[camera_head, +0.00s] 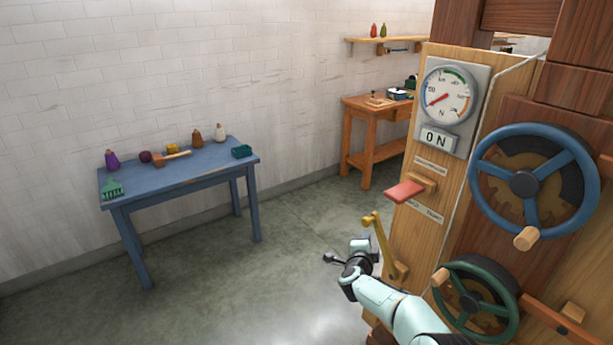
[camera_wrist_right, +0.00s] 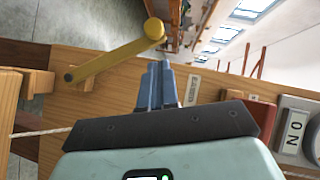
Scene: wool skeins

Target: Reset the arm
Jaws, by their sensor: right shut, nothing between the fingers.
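My right arm reaches in from the bottom right of the head view. Its gripper (camera_head: 334,259) is in front of the wooden machine, just left of the yellow lever (camera_head: 379,238). In the right wrist view the gripper's blue fingers (camera_wrist_right: 157,84) are together and empty. The yellow lever (camera_wrist_right: 112,57), with its round knob, crosses the upper left of that view. The fingers look apart from it, though the gap is hard to judge. My left gripper is not in view.
The machine panel carries a gauge (camera_head: 447,96), an ON sign (camera_head: 436,140), a red paddle (camera_head: 404,192), a blue wheel (camera_head: 478,163) and a green wheel (camera_head: 443,292). A blue table (camera_head: 180,175) with several small items stands left. The floor between is clear.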

